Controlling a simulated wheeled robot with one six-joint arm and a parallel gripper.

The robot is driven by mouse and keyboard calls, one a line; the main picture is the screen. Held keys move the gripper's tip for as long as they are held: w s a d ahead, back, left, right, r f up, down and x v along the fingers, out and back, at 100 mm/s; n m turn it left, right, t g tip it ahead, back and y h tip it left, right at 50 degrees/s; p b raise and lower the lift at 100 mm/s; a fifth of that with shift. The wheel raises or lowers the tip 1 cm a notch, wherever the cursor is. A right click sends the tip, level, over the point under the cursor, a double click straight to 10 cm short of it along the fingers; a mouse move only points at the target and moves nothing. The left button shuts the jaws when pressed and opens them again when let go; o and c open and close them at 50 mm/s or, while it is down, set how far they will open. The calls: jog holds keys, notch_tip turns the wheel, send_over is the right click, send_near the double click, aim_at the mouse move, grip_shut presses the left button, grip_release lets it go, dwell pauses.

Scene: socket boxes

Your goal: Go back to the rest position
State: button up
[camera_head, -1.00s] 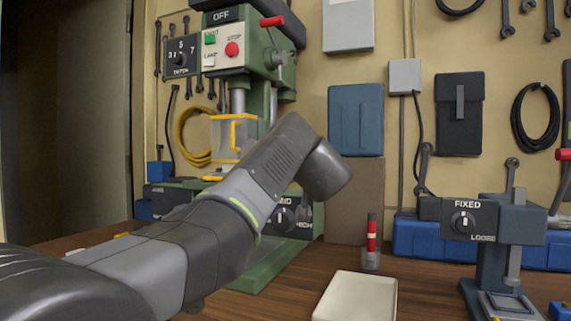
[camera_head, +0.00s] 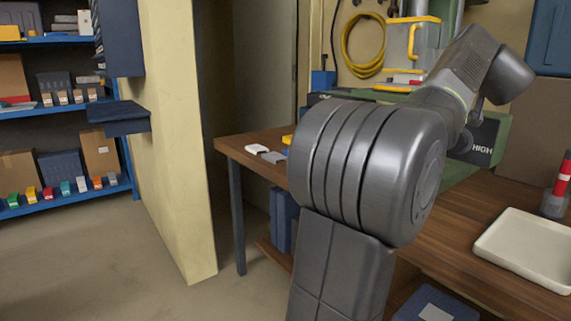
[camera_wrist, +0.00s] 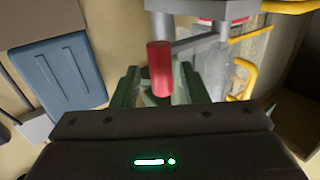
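My gripper's dark body (camera_wrist: 160,145) fills the bottom of the wrist view, with a green light on it. I cannot make out its fingertips clearly, so whether it is open or shut does not show. No held object can be made out. In the head view my arm is raised and folded at the right, in front of the green drill press (camera_head: 492,150), and the gripper itself is hidden there. The wrist view looks upside down at the wall, with a red handle (camera_wrist: 160,68) in front of green machine parts and a blue panel (camera_wrist: 62,75) at the left.
A yellow wall edge (camera_head: 175,150) stands left of the bench. A blue shelf (camera_head: 75,200) with small boxes is at the far left. Open floor (camera_head: 90,265) lies before it.

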jog(key=shift+w+d, duration=0.2)
jog(key=shift+w, duration=0.5)
jog(key=v, duration=1.4)
jog(key=x, duration=1.4)
jog(key=shift+w+r+p, duration=0.1)
jog(key=shift+r+p, duration=0.1)
jog(key=shift+p, duration=0.2)
jog(key=shift+s+a+r+m+h+p, duration=0.1)
jog(key=shift+s+r+m+h+p, duration=0.15)
jog(key=shift+p, duration=0.7)
jog(key=shift+w+f+m+g+h+p, duration=0.1)
jog(key=shift+f+m+g+h+p, duration=0.25)
jog(key=shift+p, duration=0.5)
jog(key=m+h+p, duration=0.1)
jog(key=p, duration=0.4)
jog(key=g+h+p, duration=0.1)
jog(key=p, duration=0.4)
jog(key=shift+s+a+f+m+g+h, duration=0.1)
jog(key=shift+s+a+m+g+h, duration=0.05)
jog(key=shift+s+m+g+h, duration=0.2)
jog(key=p, duration=0.3)
jog(key=shift+s+a+p, duration=0.1)
jog(key=shift+a+p, duration=0.2)
